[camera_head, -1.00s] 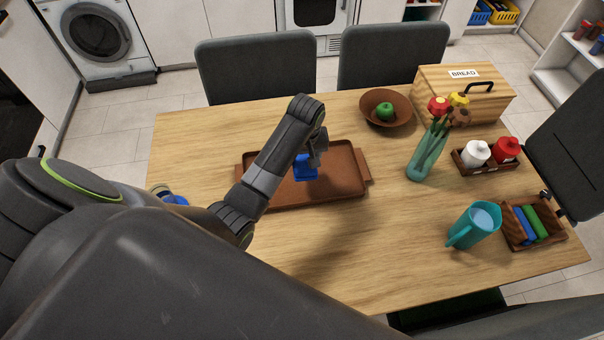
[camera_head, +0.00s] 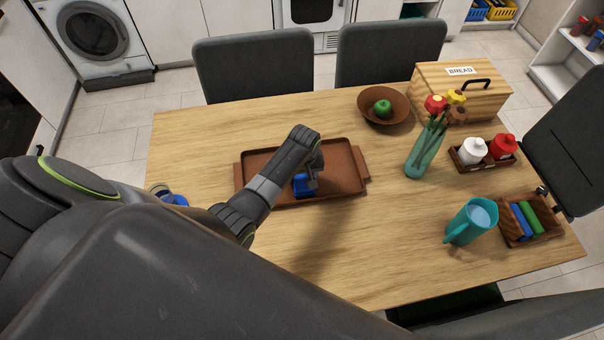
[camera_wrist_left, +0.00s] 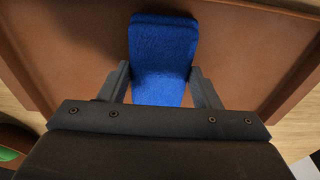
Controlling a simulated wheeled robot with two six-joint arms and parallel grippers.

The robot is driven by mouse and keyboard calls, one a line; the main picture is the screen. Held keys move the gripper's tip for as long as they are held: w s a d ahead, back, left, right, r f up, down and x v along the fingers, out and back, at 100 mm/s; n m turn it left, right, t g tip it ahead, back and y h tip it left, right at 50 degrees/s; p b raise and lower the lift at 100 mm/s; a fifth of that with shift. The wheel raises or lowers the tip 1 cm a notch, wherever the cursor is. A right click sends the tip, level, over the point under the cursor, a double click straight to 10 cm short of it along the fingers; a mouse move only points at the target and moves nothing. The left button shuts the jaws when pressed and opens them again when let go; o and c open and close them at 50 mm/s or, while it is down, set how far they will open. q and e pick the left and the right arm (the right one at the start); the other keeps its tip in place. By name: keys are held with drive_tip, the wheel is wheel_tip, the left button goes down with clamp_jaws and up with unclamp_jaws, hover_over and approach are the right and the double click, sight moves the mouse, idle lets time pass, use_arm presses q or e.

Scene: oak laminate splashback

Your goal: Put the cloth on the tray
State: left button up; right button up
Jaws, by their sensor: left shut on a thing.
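The cloth is a small folded blue piece of fabric; it shows in the head view (camera_head: 301,186) and in the left wrist view (camera_wrist_left: 162,58). My left gripper (camera_head: 312,184) is shut on the cloth, with one finger on each side of it in the left wrist view (camera_wrist_left: 163,82). The brown tray (camera_head: 343,158) has a low rim and handles at its short ends. The cloth is over the tray's floor, low down; whether it touches the floor I cannot tell. My left arm hides part of the tray. My right gripper is not in view.
A brown bowl (camera_head: 369,102) with a green apple (camera_head: 382,107) stands behind the tray. A teal vase with flowers (camera_head: 421,156) is to its right, and a teal jug (camera_head: 467,227) is nearer the front. A blue item (camera_head: 175,199) lies left. The table's front middle is clear.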

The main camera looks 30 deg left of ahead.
sight(303, 181)
use_arm(q)
drive_tip(key=shift+f, duration=0.1)
drive_tip(key=o, duration=0.9)
drive_tip(key=shift+o, duration=0.2)
wheel_tip(303, 181, up, 12)
drive_tip(key=s, duration=0.1)
drive_tip(key=shift+d, duration=0.45)
drive_tip(key=shift+s, duration=0.1)
